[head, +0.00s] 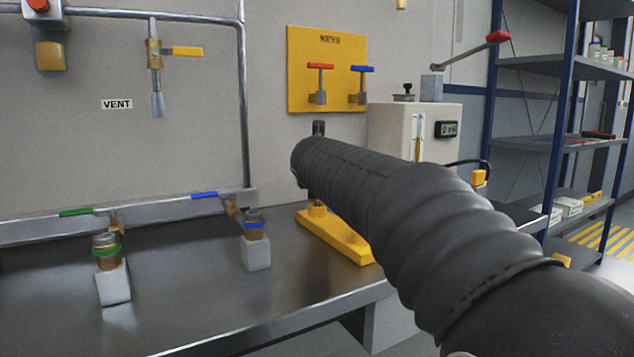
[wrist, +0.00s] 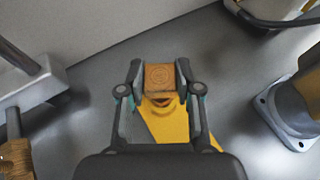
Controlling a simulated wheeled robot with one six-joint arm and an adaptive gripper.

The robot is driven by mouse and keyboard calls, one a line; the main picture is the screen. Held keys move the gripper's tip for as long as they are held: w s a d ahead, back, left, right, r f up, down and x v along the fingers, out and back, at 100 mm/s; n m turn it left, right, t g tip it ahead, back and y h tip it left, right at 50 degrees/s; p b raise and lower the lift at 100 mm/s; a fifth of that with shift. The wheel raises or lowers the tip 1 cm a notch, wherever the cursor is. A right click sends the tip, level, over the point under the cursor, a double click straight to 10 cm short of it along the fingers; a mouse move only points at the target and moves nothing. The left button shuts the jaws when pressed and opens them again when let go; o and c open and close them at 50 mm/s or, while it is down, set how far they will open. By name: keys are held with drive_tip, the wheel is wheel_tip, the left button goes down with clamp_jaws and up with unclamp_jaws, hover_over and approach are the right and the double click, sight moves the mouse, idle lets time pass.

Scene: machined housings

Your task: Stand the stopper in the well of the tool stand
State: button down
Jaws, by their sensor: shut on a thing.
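The stopper (wrist: 160,76) shows in the wrist view as a square, orange-brown top with a round mark on it. My gripper (wrist: 160,72) is shut on it, one finger on each side. The yellow tool stand (wrist: 167,128) lies below, running toward the bottom of the view behind my gripper. A dark rounded opening (wrist: 162,101), perhaps the well, shows just under the stopper's near edge. I cannot tell whether the stopper is above the well or partly in it.
The metal bench (head: 190,290) has free room in front of the stand. Left of it are a blue-handled valve (head: 254,228) and a green-handled valve (head: 106,255). A yellow key board (head: 326,85) hangs behind. A beige device (head: 385,125) stands at the back right.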

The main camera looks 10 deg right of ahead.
drive_tip(key=shift+f+b, duration=0.3)
drive_tip(key=shift+f, duration=0.3)
drive_tip(key=c, duration=0.7)
unclamp_jaws()
drive_tip(key=v, duration=1.2)
drive_tip(key=shift+r, duration=0.15)
